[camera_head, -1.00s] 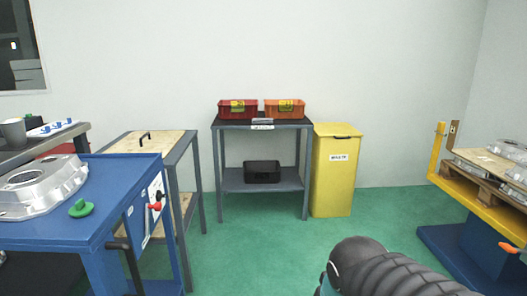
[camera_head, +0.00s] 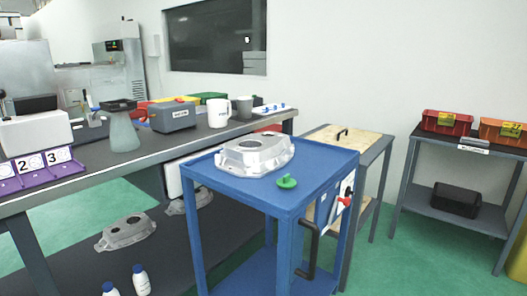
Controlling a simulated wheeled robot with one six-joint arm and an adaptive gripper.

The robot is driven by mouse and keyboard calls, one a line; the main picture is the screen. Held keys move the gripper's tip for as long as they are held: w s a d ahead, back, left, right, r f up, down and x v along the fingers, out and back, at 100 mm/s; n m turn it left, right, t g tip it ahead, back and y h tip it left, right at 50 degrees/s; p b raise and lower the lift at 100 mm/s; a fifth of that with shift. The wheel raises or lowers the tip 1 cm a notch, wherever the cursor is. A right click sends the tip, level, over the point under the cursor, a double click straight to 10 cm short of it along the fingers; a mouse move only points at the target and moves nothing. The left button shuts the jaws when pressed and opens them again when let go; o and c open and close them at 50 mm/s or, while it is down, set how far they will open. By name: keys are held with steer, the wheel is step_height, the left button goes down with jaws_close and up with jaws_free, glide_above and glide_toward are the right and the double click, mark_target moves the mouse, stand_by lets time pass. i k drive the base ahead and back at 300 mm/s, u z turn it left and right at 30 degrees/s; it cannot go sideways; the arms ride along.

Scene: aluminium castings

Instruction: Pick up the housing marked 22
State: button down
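A silver aluminium housing (camera_head: 255,153) lies on top of the blue cart (camera_head: 320,176) in the middle of the view. A second housing (camera_head: 126,232) lies on the dark lower shelf under the long bench at the left. A third housing (camera_head: 189,200) lies on that shelf farther back, partly hidden by the blue cart. No number can be read on any of them, so I cannot tell which is marked 22. My gripper is not in view.
A green knob (camera_head: 286,181) sits on the cart, and a black handle (camera_head: 309,250) sticks out from its side. The long bench (camera_head: 95,173) carries a grey case (camera_head: 172,116), mugs and a flask. A wooden-topped table (camera_head: 343,142) stands behind the cart. Green floor is free at right.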

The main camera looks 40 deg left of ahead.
mark_target(255, 156)
steer(key=u, duration=5.3)
steer(key=k, duration=1.75)
steer(key=z, duration=1.8)
